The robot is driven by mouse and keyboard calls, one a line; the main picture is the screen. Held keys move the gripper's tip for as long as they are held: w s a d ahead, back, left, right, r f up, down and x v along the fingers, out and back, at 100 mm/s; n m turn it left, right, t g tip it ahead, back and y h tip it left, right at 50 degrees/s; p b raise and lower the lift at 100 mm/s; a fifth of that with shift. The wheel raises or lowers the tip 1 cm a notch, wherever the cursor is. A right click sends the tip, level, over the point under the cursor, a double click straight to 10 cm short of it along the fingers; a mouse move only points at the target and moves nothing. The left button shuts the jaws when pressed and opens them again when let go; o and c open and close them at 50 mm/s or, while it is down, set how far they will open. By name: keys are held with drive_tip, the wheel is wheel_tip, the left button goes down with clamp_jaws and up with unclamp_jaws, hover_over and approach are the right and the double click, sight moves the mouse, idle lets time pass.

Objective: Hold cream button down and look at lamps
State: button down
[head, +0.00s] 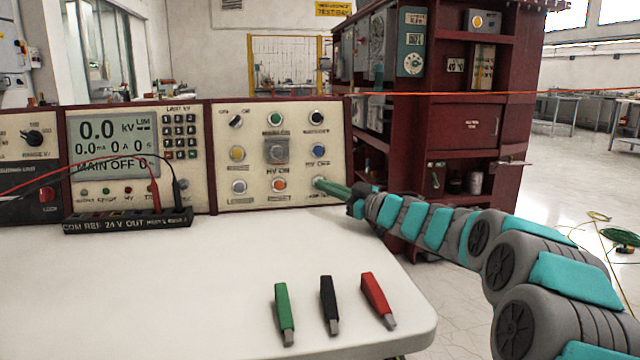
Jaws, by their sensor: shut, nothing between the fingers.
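My gripper (330,186) reaches in from the right, its fingers shut and empty. Its tip is at the lower right button (318,182) of the cream control panel (258,172) and covers part of it. That button looks pale; whether it is pressed in I cannot tell. Another pale button (239,186) sits at the panel's lower left. Between them is an orange round fitting (279,185); above are yellow (237,153), blue (317,150) and green (275,118) ones. Small indicators (106,190) lie under the display (113,143); whether they are lit is unclear.
The display reads 0.0 kV and MAIN OFF. A black terminal block (127,220) with red and black leads stands before it. Green (284,308), black (328,300) and red (376,297) probes lie on the white table (150,290). A dark red cabinet (455,120) stands behind my arm.

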drive_tip(key=shift+w+a+f+p, duration=0.1)
drive_tip(key=shift+w+p, duration=0.2)
drive_tip(key=shift+w, duration=0.1)
idle(0.3)
drive_tip(key=shift+s, duration=0.1)
idle(0.8)
drive_tip(key=shift+s+d+r, duration=0.2)
drive_tip(key=shift+s, duration=0.55)
drive_tip(key=shift+s+d+r, duration=0.15)
drive_tip(key=shift+s+r, duration=0.05)
drive_tip(key=shift+s, duration=0.35)
drive_tip(key=shift+s+d+r, duration=0.15)
drive_tip(key=shift+s+d, duration=0.05)
drive_tip(key=shift+s, duration=0.35)
drive_tip(key=shift+s+d+r, duration=0.15)
drive_tip(key=shift+s+r, duration=0.05)
drive_tip(key=shift+s, duration=0.35)
drive_tip(key=shift+s+d, duration=0.2)
drive_tip(key=shift+s, duration=0.5)
